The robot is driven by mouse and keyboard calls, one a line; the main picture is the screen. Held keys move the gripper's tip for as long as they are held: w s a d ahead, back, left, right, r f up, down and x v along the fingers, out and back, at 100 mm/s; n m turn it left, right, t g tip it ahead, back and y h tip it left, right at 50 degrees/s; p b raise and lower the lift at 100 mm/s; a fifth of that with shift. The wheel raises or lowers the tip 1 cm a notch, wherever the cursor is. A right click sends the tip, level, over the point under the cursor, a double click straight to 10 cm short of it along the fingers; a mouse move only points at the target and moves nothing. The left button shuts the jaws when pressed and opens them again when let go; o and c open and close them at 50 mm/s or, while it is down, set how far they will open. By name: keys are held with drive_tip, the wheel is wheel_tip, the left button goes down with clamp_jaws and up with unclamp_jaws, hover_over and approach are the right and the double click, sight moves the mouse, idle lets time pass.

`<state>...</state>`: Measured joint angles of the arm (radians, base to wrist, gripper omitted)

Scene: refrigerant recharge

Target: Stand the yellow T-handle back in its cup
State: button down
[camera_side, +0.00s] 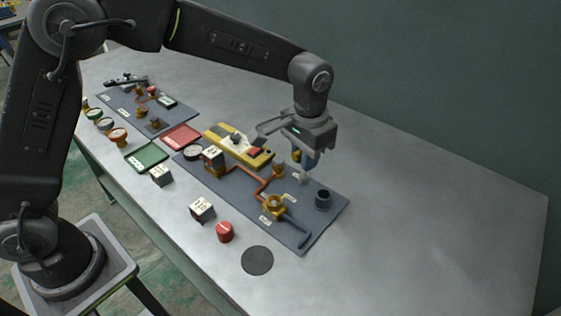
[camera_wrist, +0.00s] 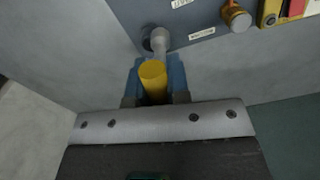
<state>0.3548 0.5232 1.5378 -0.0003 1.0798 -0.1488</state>
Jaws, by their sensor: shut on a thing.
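The yellow T-handle (camera_wrist: 153,76) is held between the blue fingers of my gripper (camera_wrist: 159,90) in the wrist view. Its rounded end faces the camera; its lower part is hidden there. In the side view my gripper (camera_side: 309,160) is above the far right part of the dark mat, and a bit of yellow shows beside the fingers. A dark round cup (camera_side: 323,198) stands near the mat's right corner, lower right of the fingers and apart from them. A pale grey post (camera_side: 303,179) shows just below the fingers; I cannot tell whether it belongs to the handle.
The mat (camera_side: 318,222) also carries brass fittings, copper pipe and a yellow manifold (camera_side: 226,134) left of my gripper. Labelled cubes (camera_side: 202,209), a red knob (camera_side: 225,232) and a black disc (camera_side: 257,261) lie in front. The table's right side is clear.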

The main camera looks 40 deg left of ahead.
drive_tip(key=w+d+f, duration=0.3)
drive_tip(key=f, duration=0.1)
drive_tip(key=shift+w+d, duration=0.15)
drive_tip(key=shift+w, duration=0.2)
idle(0.4)
drive_tip(key=shift+f, duration=1.85)
idle(0.8)
drive_tip(key=c, duration=0.7)
unclamp_jaws()
wheel_tip(320, 180, up, 7)
idle(0.4)
